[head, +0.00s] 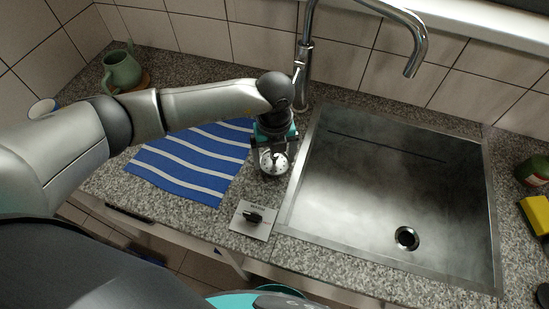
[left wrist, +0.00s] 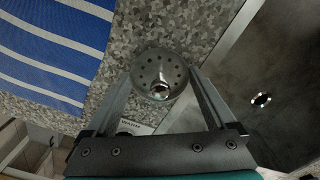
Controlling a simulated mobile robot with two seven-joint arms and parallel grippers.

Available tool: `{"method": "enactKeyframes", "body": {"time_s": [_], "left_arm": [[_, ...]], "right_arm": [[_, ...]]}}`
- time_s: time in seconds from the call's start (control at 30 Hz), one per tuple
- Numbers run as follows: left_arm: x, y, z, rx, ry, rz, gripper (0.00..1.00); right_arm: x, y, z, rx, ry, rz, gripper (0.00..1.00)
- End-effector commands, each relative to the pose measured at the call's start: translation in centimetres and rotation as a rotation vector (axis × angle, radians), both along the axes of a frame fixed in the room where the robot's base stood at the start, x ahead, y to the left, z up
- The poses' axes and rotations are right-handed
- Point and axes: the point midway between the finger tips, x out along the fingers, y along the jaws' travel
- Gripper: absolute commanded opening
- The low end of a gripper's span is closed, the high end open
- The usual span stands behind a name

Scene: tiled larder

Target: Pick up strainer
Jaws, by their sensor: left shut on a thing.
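The strainer (head: 274,162) is a small round metal disc with holes and a central knob. In the left wrist view the strainer (left wrist: 160,74) sits between the two fingertips. My left gripper (head: 273,152) is shut on it, over the granite counter between the striped towel and the sink. In the left wrist view the fingers of my left gripper (left wrist: 160,85) touch its rim on both sides. I cannot tell whether the strainer still touches the counter. My right gripper is not in view.
The steel sink (head: 375,190) with its drain hole (head: 406,238) lies to the right, a tall tap (head: 304,60) behind. A blue striped towel (head: 190,163) lies left. A plate with a black knob (head: 252,217) is in front. A green jug (head: 121,70) and yellow sponge (head: 537,213) stand at the sides.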

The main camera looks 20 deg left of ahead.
Motion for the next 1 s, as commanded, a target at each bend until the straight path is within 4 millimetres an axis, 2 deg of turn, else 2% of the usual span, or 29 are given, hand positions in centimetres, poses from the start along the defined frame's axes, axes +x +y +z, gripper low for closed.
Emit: {"method": "enactKeyframes", "body": {"time_s": [0.17, 0.37, 0.8, 1.0], "left_arm": [[0.1, 0.0, 0.8, -0.001, -0.002, 0.000, 0.36], [0.1, 0.0, 3.5, -0.001, -0.004, -0.001, 0.36], [0.1, 0.0, 15.1, -0.001, -0.006, -0.001, 0.36], [0.1, 0.0, 18.1, -0.001, -0.003, -0.001, 0.36]], "right_arm": [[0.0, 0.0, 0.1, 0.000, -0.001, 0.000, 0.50], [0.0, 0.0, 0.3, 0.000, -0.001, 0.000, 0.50], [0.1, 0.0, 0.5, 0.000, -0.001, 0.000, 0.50], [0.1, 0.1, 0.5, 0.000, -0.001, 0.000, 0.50]]}}
